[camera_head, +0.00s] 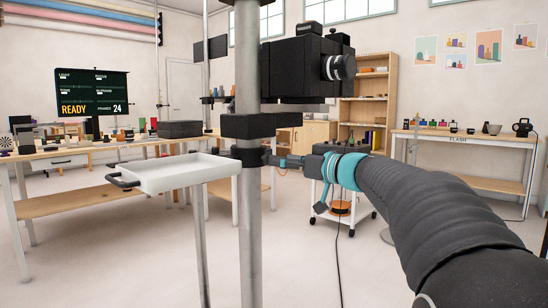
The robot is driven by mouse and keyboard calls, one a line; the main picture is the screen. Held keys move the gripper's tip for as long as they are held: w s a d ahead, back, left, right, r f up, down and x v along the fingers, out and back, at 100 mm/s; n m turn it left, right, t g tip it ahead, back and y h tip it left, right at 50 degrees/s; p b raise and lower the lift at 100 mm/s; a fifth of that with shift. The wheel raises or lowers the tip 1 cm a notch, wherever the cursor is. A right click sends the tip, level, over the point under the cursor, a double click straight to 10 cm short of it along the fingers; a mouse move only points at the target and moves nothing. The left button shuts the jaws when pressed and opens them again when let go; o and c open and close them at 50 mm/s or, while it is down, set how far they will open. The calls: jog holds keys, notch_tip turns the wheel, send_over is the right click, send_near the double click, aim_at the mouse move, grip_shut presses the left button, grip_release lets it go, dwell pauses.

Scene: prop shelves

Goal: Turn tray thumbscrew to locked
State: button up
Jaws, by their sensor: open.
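A white tray (172,173) with a dark handle at its left end is held out to the left of a grey upright pole (249,230). A dark clamp (249,157) grips the pole at the tray's height. The tray thumbscrew appears to be at the clamp's right side, but it is too small and covered to make out its shape or setting. My gripper (276,161), dark with teal parts, reaches in from the right. It is open, with its fingertips at the clamp's right side; I cannot tell whether they touch the screw.
A large black camera (305,68) sits above my gripper, over a dark block on the pole. A cluttered workbench (70,205) stands at left, a white cart (343,218) behind my arm, and a side table (480,143) at right. The floor between is open.

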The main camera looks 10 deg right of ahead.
aim_at(266, 158)
jog(key=shift+x, duration=2)
grip_shut()
